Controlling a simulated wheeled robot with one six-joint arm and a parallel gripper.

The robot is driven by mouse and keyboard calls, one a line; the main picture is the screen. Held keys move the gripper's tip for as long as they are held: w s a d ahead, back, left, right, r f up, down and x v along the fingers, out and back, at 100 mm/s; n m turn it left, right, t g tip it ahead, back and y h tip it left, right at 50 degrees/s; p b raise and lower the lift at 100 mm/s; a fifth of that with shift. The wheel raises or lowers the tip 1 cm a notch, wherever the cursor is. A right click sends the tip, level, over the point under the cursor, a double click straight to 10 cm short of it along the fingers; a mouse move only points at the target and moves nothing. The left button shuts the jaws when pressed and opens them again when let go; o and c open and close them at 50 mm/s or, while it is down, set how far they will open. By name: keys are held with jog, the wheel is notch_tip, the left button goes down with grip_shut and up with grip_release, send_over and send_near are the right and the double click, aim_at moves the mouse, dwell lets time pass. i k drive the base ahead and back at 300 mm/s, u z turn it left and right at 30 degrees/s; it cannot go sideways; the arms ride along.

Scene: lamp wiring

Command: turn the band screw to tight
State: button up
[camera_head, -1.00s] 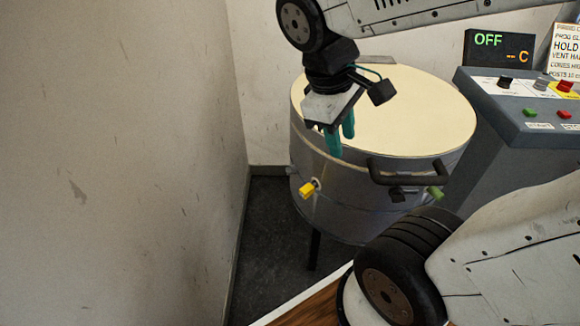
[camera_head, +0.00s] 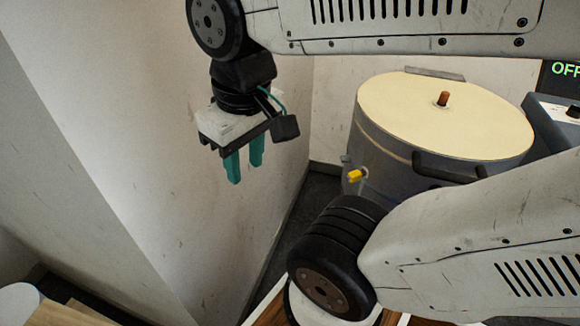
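A round grey metal drum (camera_head: 385,150) with a cream lid (camera_head: 430,125) stands in the corner. A small yellow part (camera_head: 355,175), which looks like the band screw, sticks out from the left of its side wall. Its turn position is too small to tell. My gripper (camera_head: 245,172) hangs to the left of the drum, in front of the wall. Its two teal fingers point down with a gap between them. It is open and empty, and looks clear of the yellow part.
A dark handle (camera_head: 450,168) is on the drum's front, and a brown peg (camera_head: 442,99) stands on the lid. A control box (camera_head: 550,120) is at the right edge. The wall (camera_head: 150,170) is on the left. My arm link hides the drum's lower front.

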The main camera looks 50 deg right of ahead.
aim_at(346, 158)
jog(key=u, duration=0.35)
jog(key=k, duration=0.9)
jog(key=z, duration=1.5)
jog(key=i, duration=0.5)
jog(key=z, duration=0.05)
